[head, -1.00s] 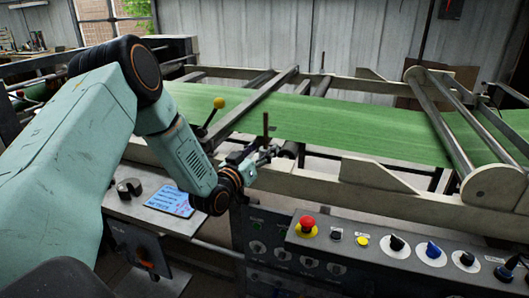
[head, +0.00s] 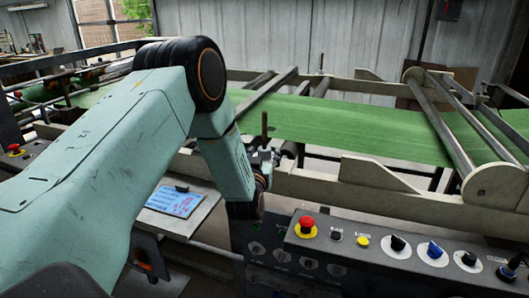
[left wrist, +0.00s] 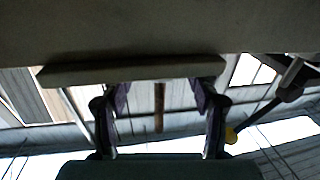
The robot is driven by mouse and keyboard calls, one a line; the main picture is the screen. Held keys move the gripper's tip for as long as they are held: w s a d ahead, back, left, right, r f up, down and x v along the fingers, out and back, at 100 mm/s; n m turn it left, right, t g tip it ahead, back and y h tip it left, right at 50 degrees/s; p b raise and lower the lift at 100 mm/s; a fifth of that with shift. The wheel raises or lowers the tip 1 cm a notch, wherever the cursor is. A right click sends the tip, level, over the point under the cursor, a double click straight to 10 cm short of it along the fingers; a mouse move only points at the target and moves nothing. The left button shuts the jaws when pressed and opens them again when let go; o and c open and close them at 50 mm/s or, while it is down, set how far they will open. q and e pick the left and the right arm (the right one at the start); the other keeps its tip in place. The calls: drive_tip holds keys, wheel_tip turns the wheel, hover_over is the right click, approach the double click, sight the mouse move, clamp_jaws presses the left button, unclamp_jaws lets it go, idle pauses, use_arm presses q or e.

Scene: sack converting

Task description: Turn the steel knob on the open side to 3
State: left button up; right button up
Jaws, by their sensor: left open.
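The control panel (head: 395,270) stands at the lower right. Its top carries a black knob (head: 398,244), a blue knob (head: 433,250) and another black knob (head: 467,259) on white discs. Several small dial-like knobs (head: 309,264) sit on its shaded front face. I cannot tell which one is the steel knob, and no setting is readable. My left gripper (head: 268,158) is partly hidden behind its own wrist, beside the machine's pale rail and above the panel's left end. In the left wrist view its fingers (left wrist: 160,115) are apart, with a brownish rod (left wrist: 159,107) showing between them.
A red button (head: 306,227) and a yellow button (head: 362,242) sit on the panel. A green belt (head: 350,128) runs behind the rail (head: 320,188). A tilted screen (head: 175,200) lies left.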

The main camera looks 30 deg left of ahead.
use_arm(q)
drive_tip(key=shift+x, duration=1.25)
drive_tip(key=c, duration=1.2)
drive_tip(key=shift+a, duration=0.1)
